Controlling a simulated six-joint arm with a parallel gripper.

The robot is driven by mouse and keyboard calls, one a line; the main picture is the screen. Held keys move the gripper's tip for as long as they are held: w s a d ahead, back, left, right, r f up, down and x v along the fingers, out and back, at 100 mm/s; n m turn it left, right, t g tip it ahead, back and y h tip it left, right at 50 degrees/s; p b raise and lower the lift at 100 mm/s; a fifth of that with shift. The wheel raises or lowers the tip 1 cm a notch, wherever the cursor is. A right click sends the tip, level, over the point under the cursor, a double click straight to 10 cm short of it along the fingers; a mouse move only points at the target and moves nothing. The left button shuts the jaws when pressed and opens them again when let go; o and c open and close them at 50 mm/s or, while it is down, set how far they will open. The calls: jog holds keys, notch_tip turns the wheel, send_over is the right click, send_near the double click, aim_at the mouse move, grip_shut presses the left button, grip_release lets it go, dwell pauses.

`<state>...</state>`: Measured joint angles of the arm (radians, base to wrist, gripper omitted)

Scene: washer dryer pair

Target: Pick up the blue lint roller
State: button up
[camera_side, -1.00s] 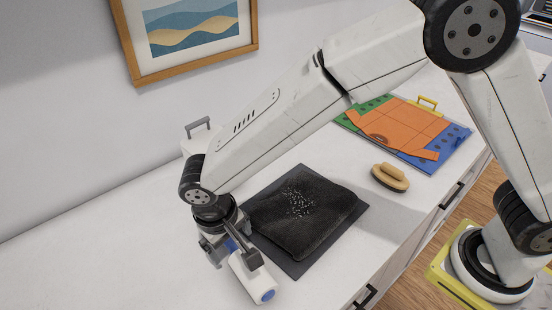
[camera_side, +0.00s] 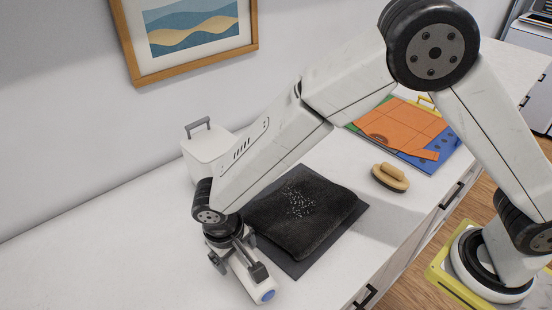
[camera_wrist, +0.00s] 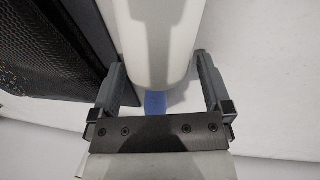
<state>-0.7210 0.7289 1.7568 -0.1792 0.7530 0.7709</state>
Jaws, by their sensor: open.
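The lint roller, a white cylinder with a blue end cap (camera_side: 267,296), lies on the white counter left of the dark cloth. In the wrist view its white roll (camera_wrist: 158,40) runs up the middle, with a bit of blue handle (camera_wrist: 155,102) between the jaws. My gripper (camera_side: 239,267) is open and low over the roller, one finger on each side of it. In the wrist view gaps show between the fingers (camera_wrist: 163,88) and the blue handle. Most of the handle is hidden under my gripper.
A black speckled garment (camera_side: 300,215) lies on a dark mat just right of the roller. A wooden brush (camera_side: 389,178) and an orange folded shirt (camera_side: 405,128) on a folding board are farther right. A white lidded container (camera_side: 207,148) stands behind. The counter's left is bare.

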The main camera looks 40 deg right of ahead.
jog(key=c, duration=1.2)
jog(key=shift+r, duration=0.1)
jog(key=shift+r, duration=0.7)
jog(key=s+d+r, duration=0.1)
jog(key=r, duration=0.1)
jog(key=s+r, duration=0.1)
jog(key=r, duration=0.2)
jog(key=s+d+r, duration=0.1)
jog(key=s+r, duration=0.1)
jog(key=shift+s+d+r, duration=0.1)
jog(key=shift+d+r, duration=0.15)
jog(key=shift+d, duration=0.05)
jog(key=s+d+r, duration=0.1)
jog(key=s, duration=0.1)
jog(key=s+d+r, duration=0.1)
jog(key=s+d, duration=0.1)
jog(key=s, duration=0.1)
jog(key=s+d+r, duration=0.1)
jog(key=s+r, duration=0.1)
jog(key=shift+s+d, duration=0.3)
jog(key=shift+s, duration=0.1)
